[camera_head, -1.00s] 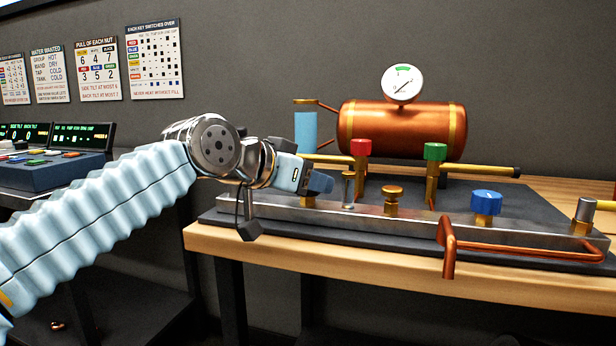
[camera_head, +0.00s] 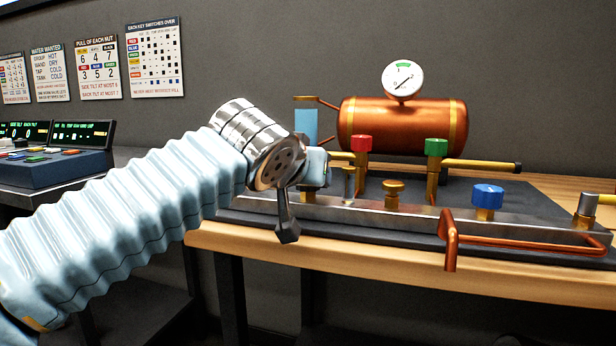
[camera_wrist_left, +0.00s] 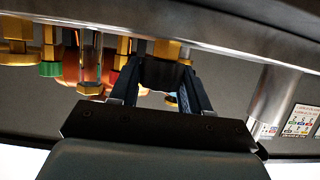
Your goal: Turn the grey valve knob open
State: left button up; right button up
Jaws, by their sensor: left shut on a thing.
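My left gripper (camera_wrist_left: 158,90) is shut on a dark grey knob (camera_wrist_left: 165,73), with a finger on each side of it. A brass stem (camera_wrist_left: 167,48) joins this knob to the metal rail (camera_wrist_left: 220,35) in the left wrist view. In the head view my left gripper (camera_head: 318,168) is at the left end of the rail (camera_head: 400,219). There the wrist hides the knob, and the fingertips are mostly hidden too. How far the knob is turned cannot be told. My right gripper is not in view.
A red knob (camera_head: 361,144), a green knob (camera_head: 436,147), a blue knob (camera_head: 487,196) and a brass fitting (camera_head: 393,193) stand right of my gripper. A copper pipe (camera_head: 520,245) sticks out in front. The copper boiler (camera_head: 400,128) is behind.

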pick_arm(q)
jog(key=o, duration=1)
jog(key=shift+c, duration=0.2)
jog(key=v, duration=1.4)
jog(key=shift+f, duration=0.15)
